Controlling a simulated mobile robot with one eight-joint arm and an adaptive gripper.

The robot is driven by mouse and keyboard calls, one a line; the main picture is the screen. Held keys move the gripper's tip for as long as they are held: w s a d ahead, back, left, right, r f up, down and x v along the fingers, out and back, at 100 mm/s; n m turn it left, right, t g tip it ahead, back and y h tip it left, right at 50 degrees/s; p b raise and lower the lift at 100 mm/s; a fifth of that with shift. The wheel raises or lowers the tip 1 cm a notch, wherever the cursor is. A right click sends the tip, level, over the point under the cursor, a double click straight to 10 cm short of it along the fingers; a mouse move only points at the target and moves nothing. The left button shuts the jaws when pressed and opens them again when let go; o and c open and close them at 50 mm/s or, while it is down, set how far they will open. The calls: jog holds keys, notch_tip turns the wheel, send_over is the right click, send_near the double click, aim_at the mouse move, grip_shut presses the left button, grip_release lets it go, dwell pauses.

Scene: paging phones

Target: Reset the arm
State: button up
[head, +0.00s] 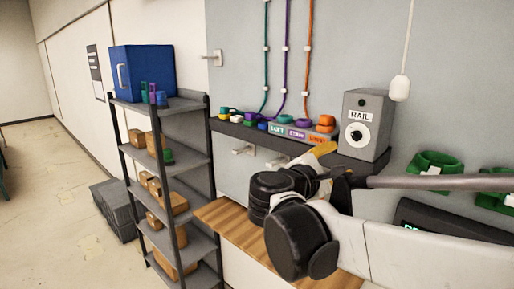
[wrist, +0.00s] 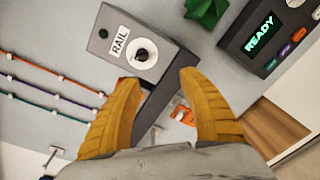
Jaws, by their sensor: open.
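My gripper (wrist: 162,82) is open and empty in the wrist view, its two yellow fingers spread apart. In the head view my gripper (head: 323,149) is partly hidden behind my own arm, in front of the wall shelf. The grey RAIL box (head: 366,126) with its black dial stands on the shelf just beyond my gripper. In the wrist view the RAIL box (wrist: 135,48) lies past the fingertips, and I see no contact with it.
A dark shelf (head: 234,129) carries colored plugs below green, purple and orange cables. A wooden worktop (head: 231,226) lies beneath. A rack (head: 123,150) with boxes stands left. A green holder (head: 436,164) and a dark READY panel (wrist: 267,35) are on the right.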

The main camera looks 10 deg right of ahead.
jog(key=s+f+m+g+y+b, duration=0.2)
jog(key=s+f+m+y+b, duration=0.25)
jog(key=f, duration=0.85)
jog(key=s+f+m+g+y+b, duration=0.1)
jog(key=s+f+m+y+b, duration=0.15)
jog(key=s+f+b, duration=0.8)
jog(key=s+a+f+m+y+b, duration=0.2)
jog(key=a+f+m+y+b, duration=0.1)
jog(key=f, duration=0.8)
jog(key=s+a+f+m+y+b, duration=0.2)
jog(key=a+f+m+b, duration=0.3)
jog(key=f, duration=0.7)
jog(key=shift+s+a+f+m+y+b, duration=0.25)
jog(key=shift+a+m+y, duration=0.25)
jog(key=shift+a+y, duration=0.35)
